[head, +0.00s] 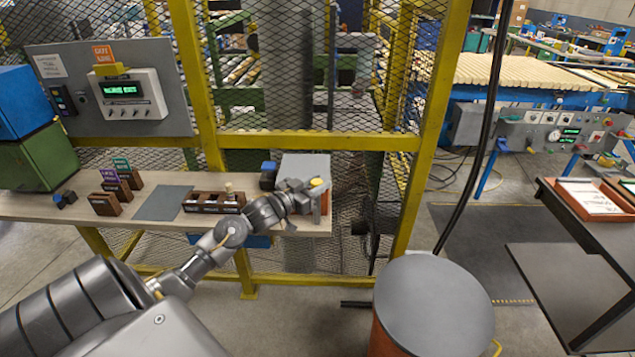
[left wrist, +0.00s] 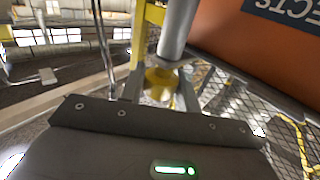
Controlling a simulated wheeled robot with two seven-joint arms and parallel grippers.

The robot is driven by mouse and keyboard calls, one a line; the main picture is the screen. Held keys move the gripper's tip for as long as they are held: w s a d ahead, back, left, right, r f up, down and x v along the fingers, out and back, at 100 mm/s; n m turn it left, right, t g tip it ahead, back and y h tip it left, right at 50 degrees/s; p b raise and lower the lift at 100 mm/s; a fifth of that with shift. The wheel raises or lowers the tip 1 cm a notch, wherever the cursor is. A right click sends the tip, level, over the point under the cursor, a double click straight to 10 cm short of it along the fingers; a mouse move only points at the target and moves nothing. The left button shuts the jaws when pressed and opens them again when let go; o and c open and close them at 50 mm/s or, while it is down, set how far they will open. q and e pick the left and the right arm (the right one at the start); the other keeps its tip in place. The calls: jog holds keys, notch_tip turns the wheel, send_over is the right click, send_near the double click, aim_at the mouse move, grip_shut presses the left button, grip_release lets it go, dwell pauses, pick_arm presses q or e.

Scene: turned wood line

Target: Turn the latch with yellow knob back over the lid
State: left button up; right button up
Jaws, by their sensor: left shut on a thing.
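The box with a grey lid (head: 305,164) stands at the right end of the wooden shelf. Its orange side wall (left wrist: 255,50), with a partly visible printed label, fills the upper right of the left wrist view. The latch's yellow knob (head: 317,182) is at the box's front. It also shows in the left wrist view (left wrist: 160,84), between the two fingers. My left gripper (head: 305,189) is shut on the knob, and a grey cylindrical part (left wrist: 178,28) extends beyond it. The gripper hides much of the latch, so its angle to the lid is unclear. My right gripper is not seen.
A wooden rack (head: 212,202), a grey mat (head: 162,203) and small wooden blocks (head: 105,203) lie along the shelf to the left. A yellow-framed mesh fence (head: 210,95) stands behind. A round grey-topped drum (head: 433,300) stands at the right front.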

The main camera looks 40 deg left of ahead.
pick_arm(q)
jog(key=shift+h, duration=0.3)
jog(key=o, duration=1)
jog(key=shift+c, duration=0.2)
jog(key=s+a+b, duration=0.1)
jog(key=s+b, duration=0.1)
jog(key=s, duration=0.8)
jog(key=shift+s+a, duration=0.3)
